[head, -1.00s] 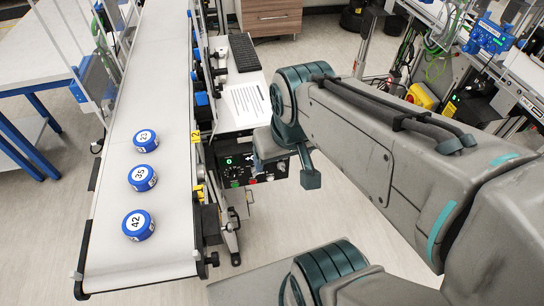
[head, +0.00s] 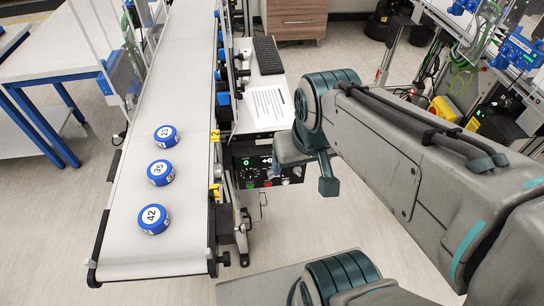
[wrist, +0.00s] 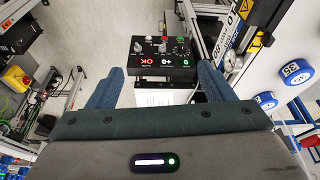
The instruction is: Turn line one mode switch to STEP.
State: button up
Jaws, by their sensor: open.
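The control box (head: 252,166) is a black panel with lit displays, knobs and buttons beside the near part of the belt. In the wrist view the box (wrist: 163,67) appears upside down, with silver knobs (wrist: 162,48), a red button and green parts on it. Which knob is the mode switch cannot be read. My gripper (wrist: 161,68) is open and empty, its two blue-grey fingers on either side of the box in that view, apart from it.
A conveyor belt (head: 183,190) carries three blue numbered pucks, including puck 42 (head: 153,219). A white shelf with a paper sheet (head: 268,104) lies behind the box. A blue-legged table (head: 50,65) stands left, equipment racks right. Open floor lies right of the box.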

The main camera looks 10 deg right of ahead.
aim_at(297, 171)
jog(key=z, duration=0.4)
jog(key=k, duration=1)
jog(key=z, duration=0.2)
jog(key=i, duration=0.5)
jog(key=z, duration=0.2)
